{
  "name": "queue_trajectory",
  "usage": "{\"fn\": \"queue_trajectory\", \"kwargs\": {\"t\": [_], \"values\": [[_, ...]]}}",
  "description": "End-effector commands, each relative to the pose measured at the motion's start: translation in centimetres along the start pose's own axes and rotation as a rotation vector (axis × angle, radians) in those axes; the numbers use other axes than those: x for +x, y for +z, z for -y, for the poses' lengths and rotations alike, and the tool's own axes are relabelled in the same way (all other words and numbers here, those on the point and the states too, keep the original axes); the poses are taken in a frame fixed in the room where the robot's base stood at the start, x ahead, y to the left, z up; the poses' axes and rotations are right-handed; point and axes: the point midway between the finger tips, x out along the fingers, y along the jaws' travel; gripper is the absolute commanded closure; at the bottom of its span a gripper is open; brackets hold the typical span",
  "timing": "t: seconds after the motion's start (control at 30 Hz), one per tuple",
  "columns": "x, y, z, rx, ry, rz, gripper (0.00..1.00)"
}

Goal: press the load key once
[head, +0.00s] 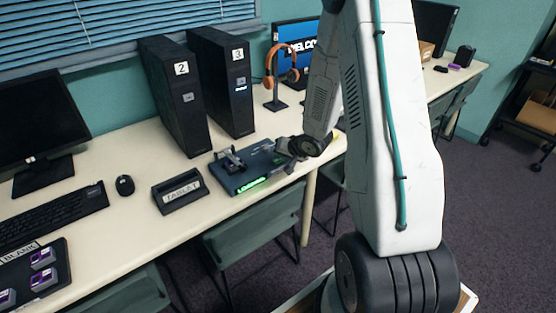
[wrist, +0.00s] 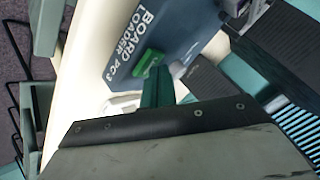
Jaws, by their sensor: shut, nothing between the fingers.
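The board loader (head: 243,175) is a dark blue-grey box on the white desk, with a grey clamp-like part on its left and a lit green strip of lettering on its front edge. My gripper (head: 279,148) is shut and empty at the loader's right end.
Black towers 2 (head: 176,95) and 3 (head: 222,82) stand behind the loader. A green chair (head: 255,225) is below the desk edge. Bare desk lies around the mouse (head: 125,185).

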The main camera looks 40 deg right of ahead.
Motion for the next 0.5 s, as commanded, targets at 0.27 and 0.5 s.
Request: {"fn": "queue_trajectory", "kwargs": {"t": [0.27,0.5], "values": [[-0.92,-0.65,0.67,0.0,0.0,-0.001,1.0],[-0.94,-0.65,0.67,0.0,0.0,0.0,1.0]]}}
